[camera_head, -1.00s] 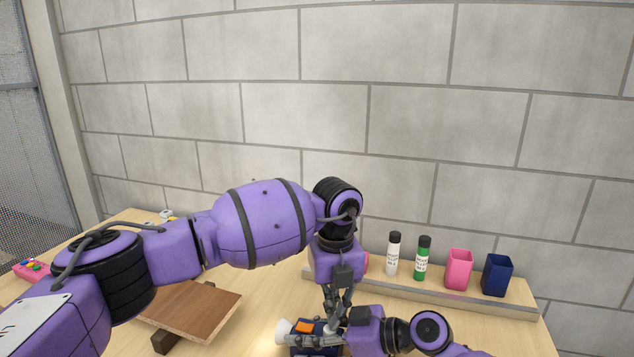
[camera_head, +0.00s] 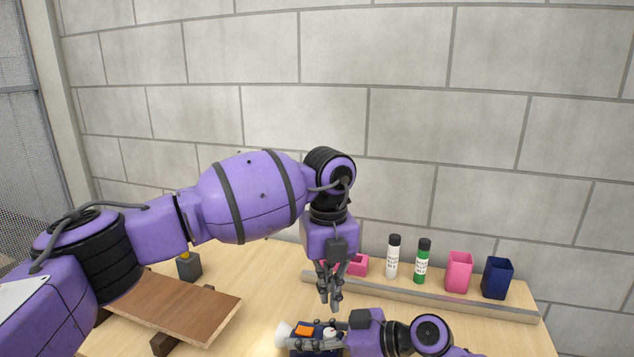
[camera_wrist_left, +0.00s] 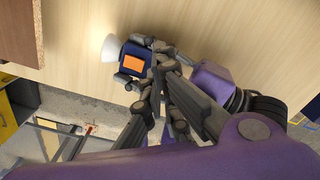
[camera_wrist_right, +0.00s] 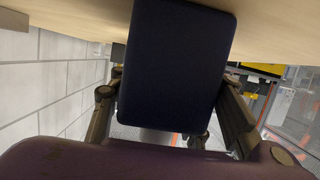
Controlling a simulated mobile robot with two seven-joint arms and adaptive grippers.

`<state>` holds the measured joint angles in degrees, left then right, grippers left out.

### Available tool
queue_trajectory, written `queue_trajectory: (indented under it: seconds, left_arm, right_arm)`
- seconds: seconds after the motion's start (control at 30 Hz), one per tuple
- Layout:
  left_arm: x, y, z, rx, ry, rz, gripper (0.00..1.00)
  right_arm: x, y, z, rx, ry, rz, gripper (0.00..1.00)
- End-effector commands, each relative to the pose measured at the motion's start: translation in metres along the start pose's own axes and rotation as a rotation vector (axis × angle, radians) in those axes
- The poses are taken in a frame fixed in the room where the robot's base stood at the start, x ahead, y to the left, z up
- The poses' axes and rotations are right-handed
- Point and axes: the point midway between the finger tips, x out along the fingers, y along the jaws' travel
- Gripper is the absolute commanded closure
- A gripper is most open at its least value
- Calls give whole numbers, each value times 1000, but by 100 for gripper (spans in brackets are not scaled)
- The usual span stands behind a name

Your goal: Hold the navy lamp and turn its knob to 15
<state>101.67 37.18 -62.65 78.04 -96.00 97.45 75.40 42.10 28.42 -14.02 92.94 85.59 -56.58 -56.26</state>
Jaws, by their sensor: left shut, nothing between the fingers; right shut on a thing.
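The navy lamp (camera_head: 309,341) is low in the head view, with a white cone-shaped head (camera_head: 284,334) at its left and an orange patch (camera_head: 304,330) on top. My right gripper (camera_wrist_right: 168,95) is shut on the navy lamp; its body (camera_wrist_right: 178,55) fills the middle of the right wrist view between the fingers. My left gripper (camera_head: 331,307) is shut and empty, pointing down just above the lamp. A small pale round part (camera_head: 328,334) beside the orange patch may be the knob; its reading is too small to tell. The lamp (camera_wrist_left: 124,63) also shows in the left wrist view.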

Motion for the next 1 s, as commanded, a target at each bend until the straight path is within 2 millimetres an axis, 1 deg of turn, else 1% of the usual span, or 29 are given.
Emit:
queue_trajectory:
  seconds: [0.03,0.13,0.3,0.43,0.57,0.77,1.0]
  left_arm:
    - [-2,8,-1,-45,-1,-1,100]
    - [-5,17,-5,-176,-1,-2,100]
    - [-10,23,-13,-377,-4,-2,100]
    - [-10,24,-16,-468,-4,1,100]
    - [-6,24,-15,-496,-3,2,100]
    - [11,24,-16,-494,-1,4,100]
    - [41,24,-15,-493,-2,3,100]
  right_arm:
    - [0,0,1,1,-2,0,88]
    - [0,0,2,1,-3,1,88]
    - [0,0,2,1,-2,0,88]
    - [0,0,2,1,-2,0,88]
    - [0,0,2,1,-2,0,88]
    - [0,0,2,1,-3,1,88]
    - [0,0,2,1,-3,1,88]
